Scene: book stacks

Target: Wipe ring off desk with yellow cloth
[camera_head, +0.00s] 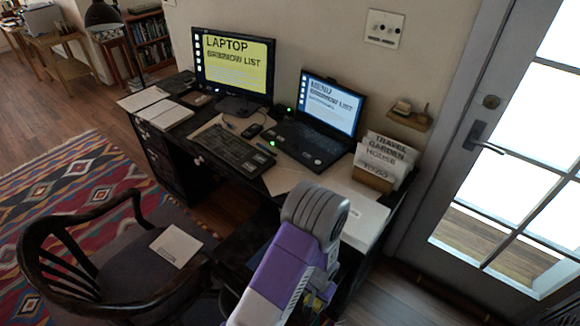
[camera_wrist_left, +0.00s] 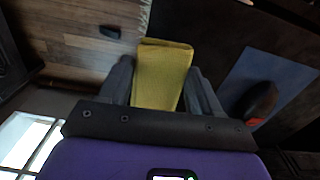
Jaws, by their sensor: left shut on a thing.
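My left gripper (camera_wrist_left: 160,72) is shut on a folded yellow cloth (camera_wrist_left: 163,76), which sticks out between the two fingers in the left wrist view. In the head view my left arm comes up from the bottom middle, in front of the desk's near right part, and its gripper is mostly hidden behind the arm. The black desk (camera_head: 166,168) stands against the wall. I cannot make out a ring on it in either view; papers, devices and my arm cover much of its top. My right gripper is in neither view.
The desk holds a monitor (camera_head: 236,66), a laptop (camera_head: 318,120), a keyboard (camera_head: 233,150), open books (camera_head: 155,106) and a letter holder (camera_head: 373,180). A wooden armchair (camera_head: 95,262) stands in front at left. A glazed door (camera_head: 500,170) is at right.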

